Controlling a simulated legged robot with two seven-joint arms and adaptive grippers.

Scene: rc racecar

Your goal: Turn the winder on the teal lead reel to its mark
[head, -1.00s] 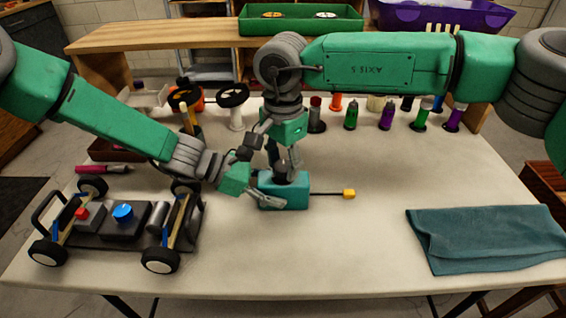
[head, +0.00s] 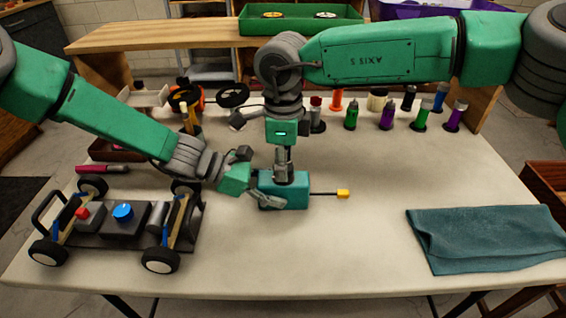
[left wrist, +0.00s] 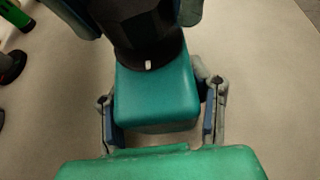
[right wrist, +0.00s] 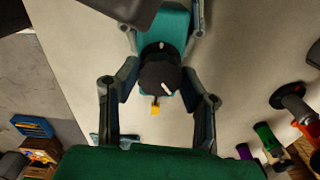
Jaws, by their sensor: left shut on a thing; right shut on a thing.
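The teal lead reel (head: 297,194) sits on the table, with a black lead ending in a yellow tip (head: 343,194) to its right. My left gripper (head: 264,190) is shut on the reel's body; in the left wrist view its fingers flank the teal block (left wrist: 155,95). The black winder (right wrist: 157,74) is on top of the reel, with a white line on it (right wrist: 166,88). My right gripper (right wrist: 160,80) comes from above, shut on the winder, a finger on each side. A small white mark shows at the winder's base in the left wrist view. I cannot tell whether line and mark agree.
A racecar chassis (head: 110,232) stands at the left, close to my left arm. A folded teal cloth (head: 485,238) lies at the right. Several bottles (head: 386,116) stand along the back. The table between reel and cloth is clear.

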